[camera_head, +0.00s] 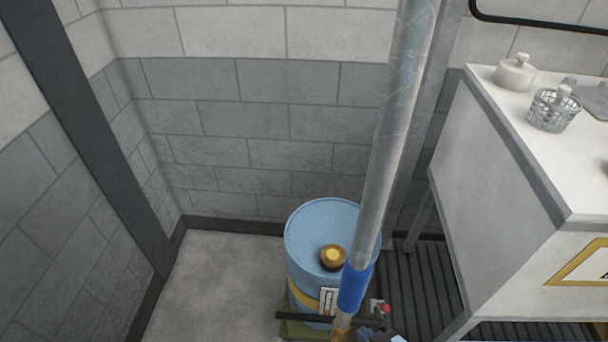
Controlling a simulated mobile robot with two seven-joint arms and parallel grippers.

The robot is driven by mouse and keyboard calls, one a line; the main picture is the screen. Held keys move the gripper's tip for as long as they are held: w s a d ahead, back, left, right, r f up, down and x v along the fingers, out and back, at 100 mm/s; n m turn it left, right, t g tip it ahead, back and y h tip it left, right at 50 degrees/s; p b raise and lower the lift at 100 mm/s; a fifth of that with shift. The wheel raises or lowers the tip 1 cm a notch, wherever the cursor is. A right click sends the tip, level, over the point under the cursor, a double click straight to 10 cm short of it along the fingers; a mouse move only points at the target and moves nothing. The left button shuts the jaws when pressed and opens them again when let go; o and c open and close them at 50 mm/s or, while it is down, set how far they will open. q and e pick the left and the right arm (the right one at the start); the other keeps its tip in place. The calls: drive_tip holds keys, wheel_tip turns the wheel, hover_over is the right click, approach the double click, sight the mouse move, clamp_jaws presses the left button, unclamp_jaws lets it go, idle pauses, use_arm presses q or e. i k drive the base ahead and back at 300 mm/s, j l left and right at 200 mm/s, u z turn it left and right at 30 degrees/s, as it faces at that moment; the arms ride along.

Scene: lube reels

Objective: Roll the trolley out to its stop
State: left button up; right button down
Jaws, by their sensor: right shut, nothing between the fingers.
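A light blue drum (307,235) with a yellow band and a brass-coloured cap (333,257) stands upright on a low green trolley base (291,329). The base shows only in part at the bottom edge. A dark bar (296,316) runs across in front of the drum. My right gripper (393,337) shows only as a small part at the bottom edge, right of the drum; it is shut and empty. I cannot tell whether it touches the trolley. My left gripper is not in view. The trolley's stop cannot be made out.
A slanting grey pole (391,130) with a blue sleeve (354,287) hides part of the drum. A white cabinet (505,195) with a pot (515,73) and wire basket (553,110) stands at right. Dark ribbed flooring (420,285) lies beside it. Bare floor (220,290) is clear at left.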

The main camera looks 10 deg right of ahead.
sight(309, 309)
drive_tip(key=k+l+z, duration=0.1)
drive_tip(key=k+l, duration=0.75)
